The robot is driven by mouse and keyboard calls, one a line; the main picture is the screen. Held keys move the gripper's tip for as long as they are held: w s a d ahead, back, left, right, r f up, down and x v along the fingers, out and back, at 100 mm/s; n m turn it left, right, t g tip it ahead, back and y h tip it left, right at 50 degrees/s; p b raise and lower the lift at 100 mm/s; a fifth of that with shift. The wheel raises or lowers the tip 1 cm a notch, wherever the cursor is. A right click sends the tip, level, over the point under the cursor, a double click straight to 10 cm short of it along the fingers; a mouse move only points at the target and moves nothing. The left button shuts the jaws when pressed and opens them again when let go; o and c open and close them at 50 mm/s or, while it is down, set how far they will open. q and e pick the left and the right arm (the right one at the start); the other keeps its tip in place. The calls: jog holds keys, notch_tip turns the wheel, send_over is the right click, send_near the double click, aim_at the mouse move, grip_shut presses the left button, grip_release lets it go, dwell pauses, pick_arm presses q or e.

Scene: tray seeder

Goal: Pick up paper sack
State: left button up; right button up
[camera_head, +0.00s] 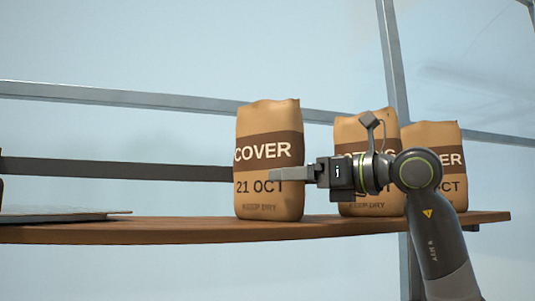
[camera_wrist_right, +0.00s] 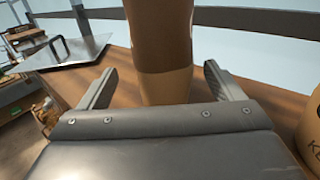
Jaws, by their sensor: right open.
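A brown paper sack (camera_head: 268,203) marked COVER and 21 OCT stands upright on a wooden shelf (camera_head: 150,233). My right gripper (camera_head: 290,174) comes in from the right at the sack's lower half, with a finger overlapping its right side. In the right wrist view the sack (camera_wrist_right: 160,50) stands ahead, between the two spread fingers of my gripper (camera_wrist_right: 158,85). The jaws are open, with a gap to the sack on both sides. My left gripper is not in view.
Two more paper sacks stand to the right, one (camera_head: 350,130) partly behind my arm and another (camera_head: 448,140) at the shelf's right end. A flat grey panel (camera_head: 60,214) lies at the shelf's left. A metal frame (camera_head: 150,97) runs behind.

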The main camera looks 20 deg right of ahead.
aim_at(268, 160)
jog(key=p+x, duration=0.3)
jog(key=x, duration=0.1)
jog(key=shift+w+d+r, duration=0.15)
jog(key=shift+w+r, duration=0.05)
jog(key=shift+w+a+f, duration=0.15)
jog(key=shift+w+a, duration=0.1)
jog(key=shift+a, duration=0.1)
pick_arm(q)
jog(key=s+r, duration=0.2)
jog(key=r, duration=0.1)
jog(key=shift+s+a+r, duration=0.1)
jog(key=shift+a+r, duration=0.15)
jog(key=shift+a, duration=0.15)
pick_arm(e)
jog(key=shift+d, duration=0.15)
jog(key=c, duration=0.6)
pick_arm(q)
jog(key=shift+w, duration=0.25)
pick_arm(e)
jog(key=c, duration=1.1)
jog(key=shift+o, duration=0.2)
